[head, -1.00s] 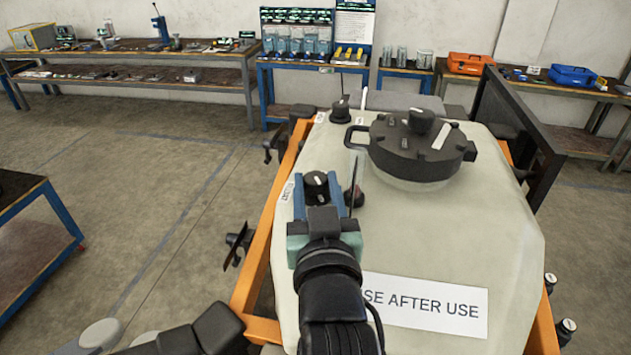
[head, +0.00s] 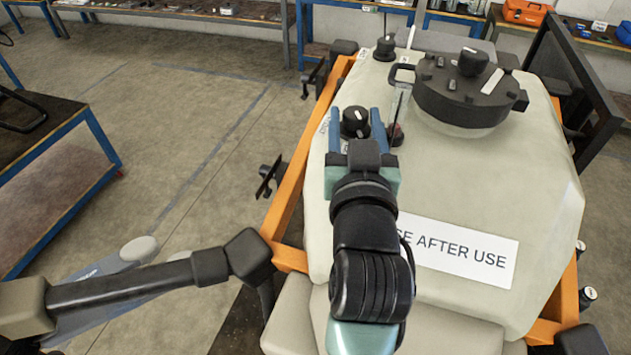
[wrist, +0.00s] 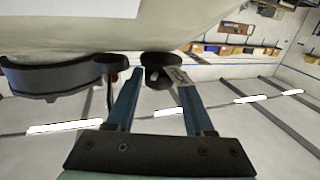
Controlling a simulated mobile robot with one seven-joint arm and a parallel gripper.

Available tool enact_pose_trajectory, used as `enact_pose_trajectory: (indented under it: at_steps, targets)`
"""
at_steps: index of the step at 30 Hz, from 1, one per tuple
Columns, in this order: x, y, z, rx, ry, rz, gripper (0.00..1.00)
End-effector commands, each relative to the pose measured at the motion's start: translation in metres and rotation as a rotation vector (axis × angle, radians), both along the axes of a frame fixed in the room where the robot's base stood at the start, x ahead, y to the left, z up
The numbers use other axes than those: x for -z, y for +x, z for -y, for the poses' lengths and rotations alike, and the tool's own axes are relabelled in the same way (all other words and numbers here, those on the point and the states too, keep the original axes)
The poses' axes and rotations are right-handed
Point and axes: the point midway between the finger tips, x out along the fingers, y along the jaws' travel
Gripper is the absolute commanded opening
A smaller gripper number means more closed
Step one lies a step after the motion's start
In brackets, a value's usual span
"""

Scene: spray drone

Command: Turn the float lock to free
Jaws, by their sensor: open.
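A black round knob (head: 354,122) with a white pointer mark stands on the left shoulder of the pale tank (head: 460,185). A small label (head: 324,124) lies beside it, too small to read, so I cannot confirm this is the float lock. My gripper (head: 356,113) is open, with one blue finger on each side of the knob in the head view. In the wrist view the knob (wrist: 158,72) shows between and just beyond the fingertips (wrist: 160,80) of my gripper. I cannot tell whether either finger touches it.
A dark red and black knob (head: 396,134) stands close to the right finger. Another black knob (head: 385,48) is farther back. A large black lid (head: 470,95) with a handle is to the right. An orange frame rail (head: 310,160) runs along the tank's left side.

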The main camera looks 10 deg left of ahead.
Motion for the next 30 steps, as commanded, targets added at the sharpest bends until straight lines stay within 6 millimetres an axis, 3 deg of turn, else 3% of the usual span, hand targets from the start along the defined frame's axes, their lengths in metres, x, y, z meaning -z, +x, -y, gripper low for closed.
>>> enact_pose_trajectory:
  at_steps: [11,30]
  targets:
    - [0.0002,-0.0001,-0.0011,0.051,-0.002,0.002,0.56]
    - [0.0016,0.0010,-0.0069,0.326,0.001,0.002,0.56]
